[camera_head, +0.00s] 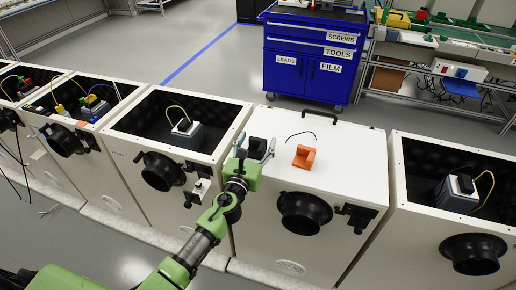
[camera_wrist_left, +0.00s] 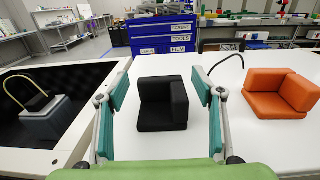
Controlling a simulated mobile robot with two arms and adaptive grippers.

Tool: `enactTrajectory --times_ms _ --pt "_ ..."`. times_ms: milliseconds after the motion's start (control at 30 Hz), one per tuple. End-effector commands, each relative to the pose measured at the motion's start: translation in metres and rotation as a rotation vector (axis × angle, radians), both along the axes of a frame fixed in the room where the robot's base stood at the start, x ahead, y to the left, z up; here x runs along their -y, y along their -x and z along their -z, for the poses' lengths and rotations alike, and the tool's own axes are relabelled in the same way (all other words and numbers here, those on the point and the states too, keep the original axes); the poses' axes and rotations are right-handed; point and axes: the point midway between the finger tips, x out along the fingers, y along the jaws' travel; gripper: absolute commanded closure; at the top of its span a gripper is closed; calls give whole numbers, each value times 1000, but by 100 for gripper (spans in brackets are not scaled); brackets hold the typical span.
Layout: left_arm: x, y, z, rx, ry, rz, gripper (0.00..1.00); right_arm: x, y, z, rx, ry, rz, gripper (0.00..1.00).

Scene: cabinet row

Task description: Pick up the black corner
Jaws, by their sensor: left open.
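The black corner (camera_wrist_left: 162,105) sits on the white closed lid of a cabinet. In the left wrist view it stands between the two spread fingers of my left gripper (camera_wrist_left: 157,110), with a gap on each side. In the head view the black corner (camera_head: 257,147) shows at the lid's left side, partly framed by the fingers of my left gripper (camera_head: 252,158). The left gripper is open and empty. My right gripper is not in view.
An orange corner (camera_head: 304,157) lies to the right on the same lid (camera_head: 345,185), near a thin black handle (camera_head: 301,136). Open cabinets with dark insides stand left (camera_head: 212,110) and right (camera_head: 400,165). A blue tool cart (camera_head: 312,65) stands behind.

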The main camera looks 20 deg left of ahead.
Motion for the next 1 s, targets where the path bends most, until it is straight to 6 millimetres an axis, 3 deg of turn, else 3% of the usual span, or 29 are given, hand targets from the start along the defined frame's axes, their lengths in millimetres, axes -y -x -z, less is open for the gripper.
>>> enactTrajectory --times_ms 67,233,667,867,1000 --pt "0 0 0 0 0 0 39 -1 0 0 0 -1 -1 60" --pt "0 0 0 0 0 0 77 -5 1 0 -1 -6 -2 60" --pt "0 0 -4 1 -1 0 78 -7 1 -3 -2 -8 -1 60" --pt "0 0 -23 2 -1 0 78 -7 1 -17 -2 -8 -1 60" --pt "-7 4 -47 2 -5 -1 78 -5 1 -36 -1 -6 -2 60"
